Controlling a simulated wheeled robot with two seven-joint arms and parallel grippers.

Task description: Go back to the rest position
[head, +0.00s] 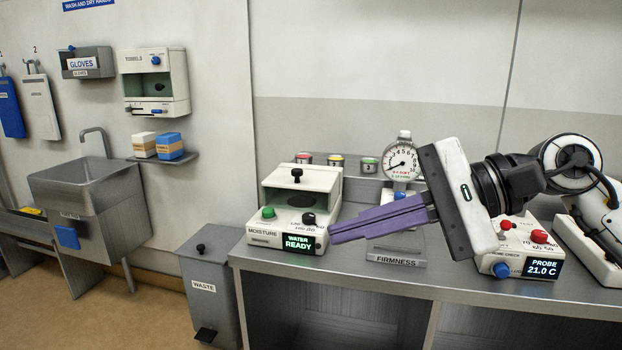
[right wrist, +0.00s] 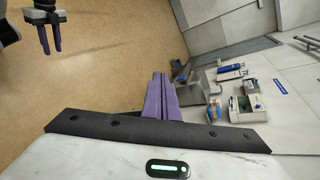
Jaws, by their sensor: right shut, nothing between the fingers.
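My right gripper (head: 338,232) extends from the right in the head view, above the steel bench. Its purple fingers are shut together with nothing between them. They point left, and their tips overlap the right side of the moisture unit in the picture; I cannot tell the gap between them. In the right wrist view its fingers (right wrist: 160,84) also lie together. My left gripper (right wrist: 50,40) shows only at the top left of the right wrist view, over bare floor. Its two purple fingers hang apart with nothing seen between them.
The bench (head: 340,272) carries the moisture unit (head: 300,195) reading "WATER READY", a firmness dial gauge (head: 402,162) and a probe unit (head: 530,252) reading 21.0 C, close to my right arm. A waste bin (head: 212,285) stands left of the bench; a sink (head: 90,190) is farther left.

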